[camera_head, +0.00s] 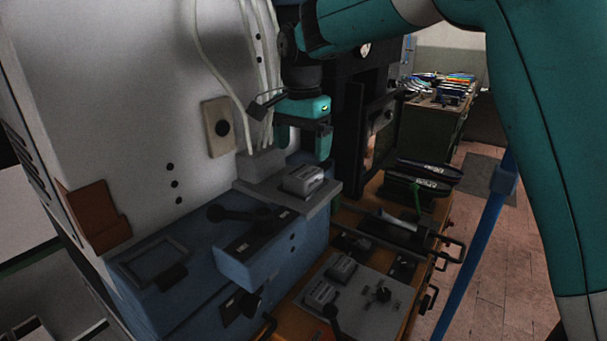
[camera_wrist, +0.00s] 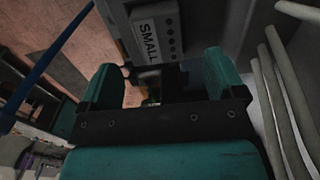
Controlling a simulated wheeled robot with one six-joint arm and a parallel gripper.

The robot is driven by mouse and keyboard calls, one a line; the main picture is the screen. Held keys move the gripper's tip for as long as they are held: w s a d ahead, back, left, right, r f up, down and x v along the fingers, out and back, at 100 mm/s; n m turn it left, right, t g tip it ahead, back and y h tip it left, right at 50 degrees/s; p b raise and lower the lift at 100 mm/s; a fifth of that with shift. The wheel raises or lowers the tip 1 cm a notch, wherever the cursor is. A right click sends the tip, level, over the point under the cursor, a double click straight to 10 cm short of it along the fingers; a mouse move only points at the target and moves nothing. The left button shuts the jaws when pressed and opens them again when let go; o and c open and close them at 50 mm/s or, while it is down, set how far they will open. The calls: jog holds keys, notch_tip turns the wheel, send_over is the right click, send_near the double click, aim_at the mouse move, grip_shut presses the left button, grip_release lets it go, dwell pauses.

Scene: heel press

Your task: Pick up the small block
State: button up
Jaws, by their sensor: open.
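A small grey block (camera_head: 303,180) sits on a flat grey plate (camera_head: 322,203) on the blue machine. In the wrist view the block (camera_wrist: 154,32) shows the word SMALL and a row of dark round holes. My gripper (camera_head: 303,150) is above the block, pointing down, with its two teal fingers apart. In the wrist view the gripper (camera_wrist: 160,68) is open and empty, and the block lies beyond the fingertips, between their lines. The block is not touched by either finger as far as I can see.
Two similar blocks (camera_head: 341,267) (camera_head: 320,294) lie on a grey tray (camera_head: 373,317) on the orange cabinet. A white machine panel with pale hoses (camera_head: 265,85) rises close to the left of my gripper. A dark press frame (camera_head: 353,140) stands to the right.

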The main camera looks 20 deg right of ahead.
aim_at(304, 171)
jog(key=shift+d+f+p, duration=0.2)
jog(key=shift+f+p, duration=1.2)
jog(key=shift+f, duration=1.55)
jog(key=shift+r, duration=0.1)
jog(key=c, duration=1.2)
